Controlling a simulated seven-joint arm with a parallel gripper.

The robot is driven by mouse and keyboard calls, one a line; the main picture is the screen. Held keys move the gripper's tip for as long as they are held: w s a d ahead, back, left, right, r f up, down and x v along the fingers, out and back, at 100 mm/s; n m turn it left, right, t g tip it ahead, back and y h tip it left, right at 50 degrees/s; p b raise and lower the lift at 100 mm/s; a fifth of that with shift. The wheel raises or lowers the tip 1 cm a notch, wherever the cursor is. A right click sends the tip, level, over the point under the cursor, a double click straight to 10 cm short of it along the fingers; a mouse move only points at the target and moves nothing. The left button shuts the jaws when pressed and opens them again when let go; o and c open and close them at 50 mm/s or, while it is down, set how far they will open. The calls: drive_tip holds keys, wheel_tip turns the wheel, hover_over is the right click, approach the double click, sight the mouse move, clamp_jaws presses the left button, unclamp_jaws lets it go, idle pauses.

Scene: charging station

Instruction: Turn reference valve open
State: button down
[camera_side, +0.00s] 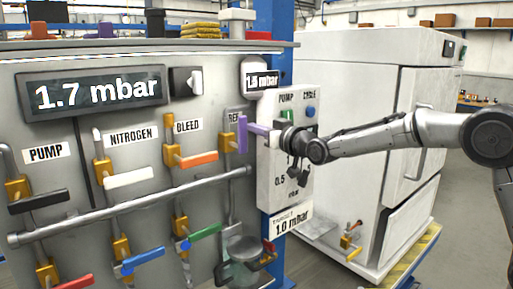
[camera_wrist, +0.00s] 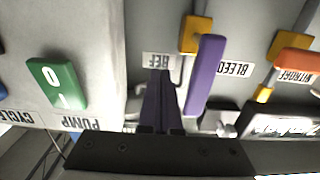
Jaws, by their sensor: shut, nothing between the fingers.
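The reference valve has a purple handle (camera_side: 243,133) on the panel under the partly hidden REF label (camera_side: 234,117). The handle stands upright, along its pipe, unlike the sideways orange bleed handle (camera_side: 198,160). In the wrist view the purple handle (camera_wrist: 206,75) runs lengthwise from the yellow valve body (camera_wrist: 195,34). My gripper (camera_side: 252,128) is shut and empty, its purple fingers pointing at the panel by the handle. In the wrist view my gripper (camera_wrist: 160,76) lies just left of the handle, with a gap showing; contact at the tips cannot be told.
The pump and cycle box (camera_side: 285,190) stands close right of the valve, with a green switch (camera_wrist: 57,83). A horizontal pipe (camera_side: 130,208) crosses the panel below. The main display (camera_side: 95,92) reads 1.7 mbar. A white cabinet (camera_side: 350,90) stands behind my arm.

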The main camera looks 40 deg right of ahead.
drive_tip(key=s, duration=1)
idle(0.4)
drive_tip(key=s+r, duration=0.5)
drive_tip(key=s, duration=0.4)
drive_tip(key=s+f+g, duration=1.2)
drive_tip(key=s+f, duration=1)
drive_tip(key=s, duration=0.3)
drive_tip(key=shift+s+d+f, duration=0.2)
drive_tip(key=shift+d+f, duration=0.05)
drive_tip(key=shift+d, duration=0.05)
